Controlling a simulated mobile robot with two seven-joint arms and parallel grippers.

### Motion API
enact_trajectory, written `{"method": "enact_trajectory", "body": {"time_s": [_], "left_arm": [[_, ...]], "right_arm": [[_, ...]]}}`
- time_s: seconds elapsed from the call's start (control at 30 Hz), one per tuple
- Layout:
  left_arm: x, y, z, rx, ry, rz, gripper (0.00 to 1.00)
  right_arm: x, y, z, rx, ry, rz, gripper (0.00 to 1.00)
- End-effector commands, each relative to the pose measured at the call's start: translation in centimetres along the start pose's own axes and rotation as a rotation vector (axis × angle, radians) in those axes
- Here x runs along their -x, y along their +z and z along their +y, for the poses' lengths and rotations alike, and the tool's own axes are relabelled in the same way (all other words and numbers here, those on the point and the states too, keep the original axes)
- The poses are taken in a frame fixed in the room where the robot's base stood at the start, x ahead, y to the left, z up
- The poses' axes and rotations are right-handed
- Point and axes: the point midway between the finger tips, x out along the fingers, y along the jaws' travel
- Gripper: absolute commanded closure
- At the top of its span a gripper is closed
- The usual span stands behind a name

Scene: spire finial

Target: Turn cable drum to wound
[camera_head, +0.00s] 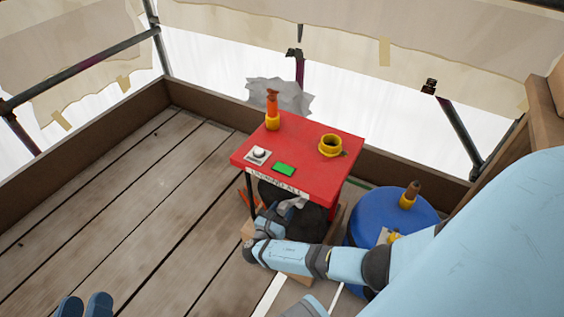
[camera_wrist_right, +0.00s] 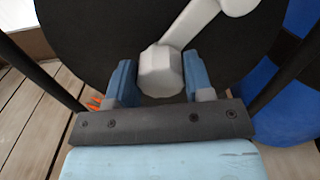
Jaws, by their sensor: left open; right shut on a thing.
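The cable drum is a black disc (camera_wrist_right: 90,30) under the red table, mostly hidden in the head view (camera_head: 312,222). Its pale grey crank (camera_wrist_right: 190,22) runs up and right from a faceted knob (camera_wrist_right: 160,72). My right gripper (camera_wrist_right: 160,82) is shut on the knob, with one blue finger on each side. In the head view my right arm reaches in from the right, under the table's front edge. My left gripper (camera_head: 85,305) is open and empty at the bottom left, far from the drum.
The red table (camera_head: 310,150) carries an orange-handled post (camera_head: 272,108), a yellow ring (camera_head: 330,145), a white-knobbed switch (camera_head: 258,154) and a green patch (camera_head: 285,169). A blue drum (camera_head: 370,222) stands at right. Dark table legs flank my right gripper. The plank floor (camera_head: 110,210) at left is clear.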

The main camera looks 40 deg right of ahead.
Motion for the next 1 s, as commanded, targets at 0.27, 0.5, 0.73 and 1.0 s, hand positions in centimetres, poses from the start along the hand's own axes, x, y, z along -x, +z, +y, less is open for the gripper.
{"method": "enact_trajectory", "body": {"time_s": [0.27, 0.5, 0.73, 1.0], "left_arm": [[0.3, -3.9, 0.7, -0.008, -0.008, 0.119, 0.57], [0.5, -5.2, 0.9, -0.013, -0.01, 0.17, 0.57], [0.5, -5.5, 0.9, -0.015, -0.01, 0.186, 0.57], [0.5, -5.5, 0.9, -0.015, -0.01, 0.187, 0.57]], "right_arm": [[-0.1, 0.4, 0.1, 0.185, -0.002, -0.003, 0.95], [-0.2, 0.2, 0.1, 0.279, -0.002, -0.003, 0.95], [-0.2, 0.1, 0.2, 0.31, -0.002, -0.003, 0.95], [-0.3, 0.0, 0.2, 0.311, -0.002, -0.004, 0.95]]}}
